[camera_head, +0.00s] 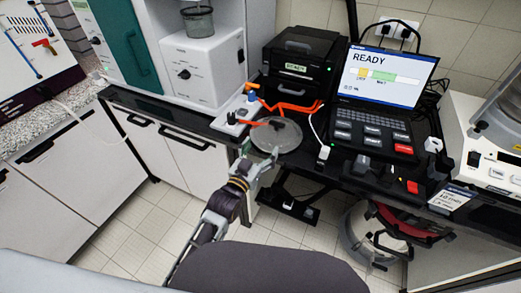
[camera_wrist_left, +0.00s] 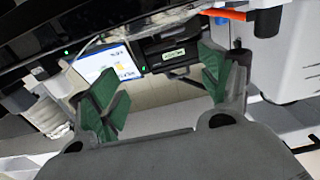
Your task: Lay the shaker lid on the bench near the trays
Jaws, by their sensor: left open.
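The shaker lid appears to be the round, greyish, see-through disc (camera_head: 288,137) with a dark knob, at the front edge of the dark bench in the head view. It seems to lie flat, partly over the edge; whether it fully rests on the bench is hard to tell. My left gripper (camera_head: 260,160) is at the disc's near side, fingers spread. In the left wrist view my left gripper (camera_wrist_left: 158,92) is open, with green pads apart and nothing between them. The lid is not clear there. My right gripper is not in view.
A white tray (camera_head: 229,127) with small items lies left of the disc. Orange tools (camera_head: 292,107) lie behind it. A black printer (camera_head: 304,60) and a laptop reading READY (camera_head: 385,75) stand behind. A white machine (camera_head: 203,68) stands left. A red-rimmed round object (camera_head: 403,222) sits below the bench.

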